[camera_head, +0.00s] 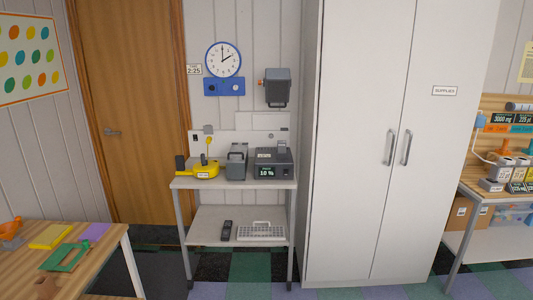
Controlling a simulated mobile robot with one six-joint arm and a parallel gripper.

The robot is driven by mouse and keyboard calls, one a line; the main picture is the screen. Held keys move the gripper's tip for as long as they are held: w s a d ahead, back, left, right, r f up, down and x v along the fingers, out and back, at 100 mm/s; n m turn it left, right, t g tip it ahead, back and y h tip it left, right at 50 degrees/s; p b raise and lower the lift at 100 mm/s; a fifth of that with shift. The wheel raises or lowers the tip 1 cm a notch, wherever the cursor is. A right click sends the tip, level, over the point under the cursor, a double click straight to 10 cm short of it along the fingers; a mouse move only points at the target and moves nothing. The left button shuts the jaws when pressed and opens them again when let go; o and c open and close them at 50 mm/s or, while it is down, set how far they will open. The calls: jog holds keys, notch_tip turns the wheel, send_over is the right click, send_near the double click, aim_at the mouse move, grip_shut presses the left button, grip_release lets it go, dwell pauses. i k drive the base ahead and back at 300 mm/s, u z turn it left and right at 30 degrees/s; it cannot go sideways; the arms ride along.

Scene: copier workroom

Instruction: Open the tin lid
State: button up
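No part of my gripper shows in the head view. I cannot tell for sure which thing is the tin. A grey box with a raised top or handle (237,163) stands on the small white table (205,184) in the middle, between a yellow device and a dark display unit. Small light grey containers with reddish parts (503,163) stand on the workbench at the far right; they are too small to make out. I cannot tell the state of any lid.
A yellow device (206,172) and a dark display unit (273,166) share the white table. A remote (226,230) and a white rack-like item (261,232) lie below. A closed cabinet (358,150) stands right. A wooden table (88,262) is front left. Checkered floor is open between.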

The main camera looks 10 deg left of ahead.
aim_at(238, 158)
jog(key=z, duration=0.05)
jog(key=k, duration=0.5)
jog(key=u, duration=0.05)
jog(key=i, duration=1)
jog(key=u, duration=0.6)
jog(key=i, duration=0.7)
jog(key=u, duration=0.9)
jog(key=i, duration=1.05)
jog(key=u, duration=0.5)
